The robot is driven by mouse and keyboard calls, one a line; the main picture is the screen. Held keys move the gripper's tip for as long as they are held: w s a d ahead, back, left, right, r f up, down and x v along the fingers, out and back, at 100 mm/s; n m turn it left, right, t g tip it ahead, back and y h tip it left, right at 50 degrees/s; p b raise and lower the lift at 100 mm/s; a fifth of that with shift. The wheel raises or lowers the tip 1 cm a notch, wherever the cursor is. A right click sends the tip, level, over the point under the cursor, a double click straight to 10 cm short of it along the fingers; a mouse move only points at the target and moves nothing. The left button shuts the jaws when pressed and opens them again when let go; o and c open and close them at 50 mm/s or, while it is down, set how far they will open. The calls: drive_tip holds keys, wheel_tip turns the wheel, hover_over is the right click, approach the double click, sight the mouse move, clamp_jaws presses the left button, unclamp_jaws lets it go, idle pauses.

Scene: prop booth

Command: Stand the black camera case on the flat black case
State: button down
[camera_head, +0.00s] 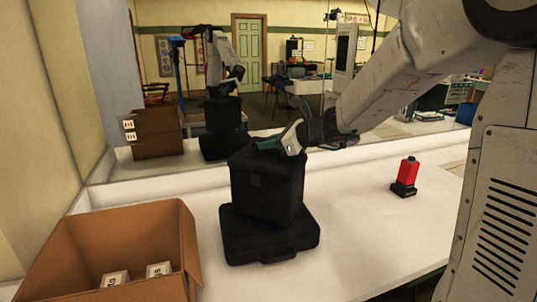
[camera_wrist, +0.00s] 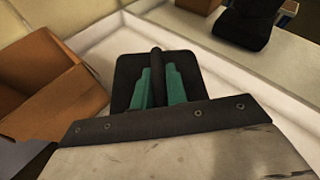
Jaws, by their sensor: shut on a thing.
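The black camera case (camera_head: 266,190) is upright over the flat black case (camera_head: 272,243), which lies on the white counter. Its underside meets the flat case's top in the head view, with no gap that I can see. My gripper (camera_head: 280,143) is at the top of the camera case. In the wrist view, the teal fingers of my gripper (camera_wrist: 157,82) are shut on the dark handle of the camera case (camera_wrist: 192,68). The flat case cannot be made out in the wrist view.
An open cardboard box (camera_head: 105,250) with small white boxes (camera_head: 159,270) inside stands at the front left. A red and black object (camera_head: 405,177) stands on the counter (camera_head: 350,220) to the right. A mirror behind the counter reflects the cases and my arm.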

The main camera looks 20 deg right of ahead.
sight(270, 154)
drive_tip(key=shift+w+f, duration=0.15)
drive_tip(key=shift+w, duration=0.15)
drive_tip(key=shift+f, duration=1.7)
drive_tip(key=c, duration=1.4)
unclamp_jaws()
drive_tip(key=shift+f, duration=0.1)
